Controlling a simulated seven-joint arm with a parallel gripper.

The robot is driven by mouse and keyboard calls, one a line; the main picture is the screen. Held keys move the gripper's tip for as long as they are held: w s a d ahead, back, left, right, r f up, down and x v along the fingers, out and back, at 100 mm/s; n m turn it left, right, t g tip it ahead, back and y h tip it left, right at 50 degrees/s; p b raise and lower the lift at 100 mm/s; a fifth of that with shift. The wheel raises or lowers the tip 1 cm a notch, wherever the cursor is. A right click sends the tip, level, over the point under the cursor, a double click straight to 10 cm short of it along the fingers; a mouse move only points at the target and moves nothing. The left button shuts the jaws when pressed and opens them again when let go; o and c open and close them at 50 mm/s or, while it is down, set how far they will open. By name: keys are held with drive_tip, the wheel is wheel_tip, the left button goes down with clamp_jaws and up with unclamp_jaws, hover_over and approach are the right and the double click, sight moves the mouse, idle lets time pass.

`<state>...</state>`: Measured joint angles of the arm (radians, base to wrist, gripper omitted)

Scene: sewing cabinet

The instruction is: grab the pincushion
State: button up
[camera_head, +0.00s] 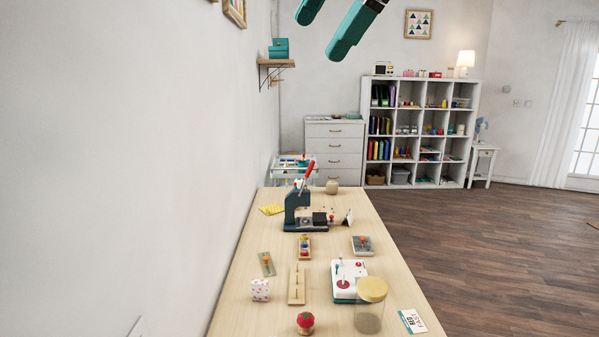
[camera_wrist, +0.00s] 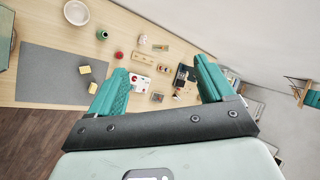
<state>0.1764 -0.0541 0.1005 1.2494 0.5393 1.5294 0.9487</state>
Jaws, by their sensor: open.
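The pincushion (camera_head: 305,321) is a small red tomato-like ball on a light wooden base. It stands on the wooden table (camera_head: 235,310) near the bottom edge of the head view. In the wrist view it appears as a small red spot (camera_wrist: 119,55), just beyond the tip of the left finger. My gripper (camera_head: 319,36) has two teal fingers and hangs high above the table, well apart from the pincushion. In the wrist view my gripper (camera_wrist: 161,68) is open, with nothing held between its fingers.
A jar with a yellow lid (camera_head: 371,302) and a white device with red knobs (camera_head: 348,279) stand right of the pincushion. A wooden peg rack (camera_head: 297,285) and a dotted box (camera_head: 260,290) are close by. A dark press (camera_head: 298,212) stands farther back. The wall borders the table's left.

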sight(300, 319)
drive_tip(key=w+d+f+m+t+y, duration=0.1)
drive_tip(key=w+d+m+y, duration=0.15)
drive_tip(key=w+m, duration=0.45)
drive_tip(key=w+d+m+y, duration=0.1)
drive_tip(key=w+m+y, duration=0.4)
drive_tip(key=w, duration=0.5)
drive_tip(key=shift+m+h, duration=0.3)
drive_tip(key=shift+h, duration=0.35)
drive_tip(key=f, duration=6.5)
drive_tip(key=shift+s+a, duration=0.3)
drive_tip(key=shift+s, duration=0.1)
drive_tip(key=shift+w+a+f, duration=0.15)
drive_tip(key=shift+a+f, duration=0.1)
drive_tip(key=shift+f, duration=0.3)
drive_tip(key=shift+w+a+f, duration=0.1)
drive_tip(key=shift+a+f, duration=0.15)
drive_tip(key=shift+f, duration=0.3)
drive_tip(key=shift+x, duration=3.15)
drive_tip(key=shift+r, duration=0.1)
drive_tip(key=c, duration=1.1)
